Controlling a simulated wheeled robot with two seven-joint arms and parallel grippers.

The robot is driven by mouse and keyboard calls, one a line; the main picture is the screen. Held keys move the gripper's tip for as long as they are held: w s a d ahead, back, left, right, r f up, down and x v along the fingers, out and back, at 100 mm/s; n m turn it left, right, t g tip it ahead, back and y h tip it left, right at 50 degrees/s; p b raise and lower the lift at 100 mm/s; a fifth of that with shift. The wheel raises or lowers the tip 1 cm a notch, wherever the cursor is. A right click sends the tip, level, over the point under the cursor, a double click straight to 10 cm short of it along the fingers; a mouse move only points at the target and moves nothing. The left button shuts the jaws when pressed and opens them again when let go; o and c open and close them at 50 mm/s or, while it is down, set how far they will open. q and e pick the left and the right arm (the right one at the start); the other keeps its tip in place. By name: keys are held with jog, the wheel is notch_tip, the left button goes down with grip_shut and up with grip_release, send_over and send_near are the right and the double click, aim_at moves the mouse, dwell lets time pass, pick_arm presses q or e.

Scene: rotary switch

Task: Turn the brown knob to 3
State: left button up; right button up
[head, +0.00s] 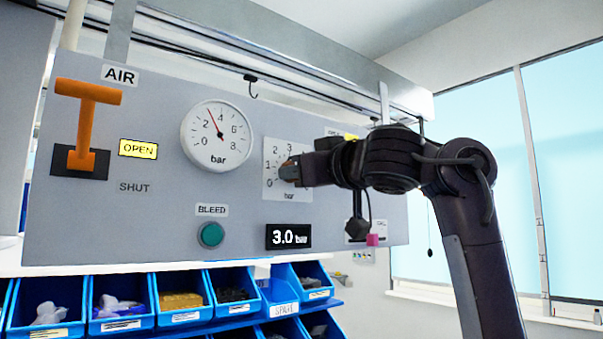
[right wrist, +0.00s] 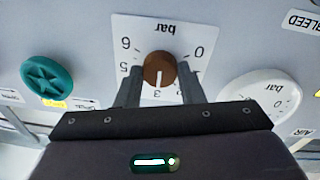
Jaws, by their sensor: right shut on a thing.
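The brown knob (right wrist: 159,68) sits on a white dial plate (right wrist: 118,38) marked in bar. Its white pointer line points at the 3 in the right wrist view. My right gripper (right wrist: 160,88) has one finger on each side of the knob and is shut on it. In the head view, my right gripper (head: 296,172) reaches the dial plate (head: 273,153) from the right and hides most of the knob and the higher numbers. The display (head: 289,236) below reads 3.0 bar. My left gripper is not in view.
The grey panel (head: 150,220) also carries an orange AIR lever (head: 86,120) beside a lit OPEN label, a round gauge (head: 217,135) with its needle just short of 4, and a green BLEED button (head: 211,235). Blue bins (head: 182,318) stand below.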

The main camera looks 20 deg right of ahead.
jog(key=shift+w+f, duration=0.1)
jog(key=shift+f, duration=0.15)
jog(key=o, duration=1)
jog(key=shift+r, duration=0.2)
jog(key=shift+s, duration=0.2)
jog(key=shift+b+v, duration=3.4)
jog(key=shift+v, duration=0.45)
